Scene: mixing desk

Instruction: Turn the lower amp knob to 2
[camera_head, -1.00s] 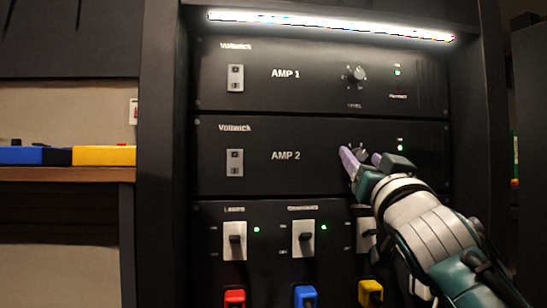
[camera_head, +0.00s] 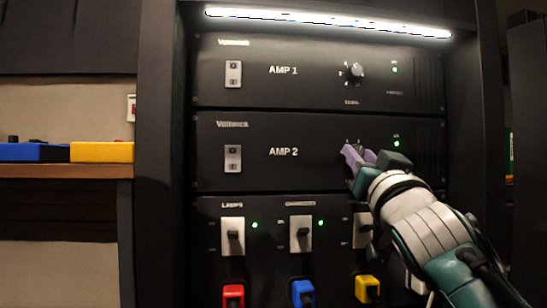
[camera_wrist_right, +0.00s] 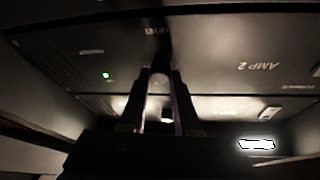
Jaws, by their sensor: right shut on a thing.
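The lower amp, labelled AMP 2 (camera_head: 260,165), is a black rack panel with a switch at left and a green light at right. My right gripper (camera_head: 358,153), with purple fingers, is at the level knob on this panel and is shut on it. The knob is mostly hidden by the fingers in the head view. In the right wrist view the knob (camera_wrist_right: 159,84) shows between the two fingers. Its pointer and the number it stands at cannot be read. My left gripper is not in view.
The AMP 1 panel (camera_head: 300,90), with its own knob (camera_head: 355,72), sits directly above. Below are a row of switches (camera_head: 300,233) and red, blue (camera_head: 303,292) and yellow (camera_head: 367,289) plugs, close under my right arm. The rack's side post (camera_head: 160,200) stands at left.

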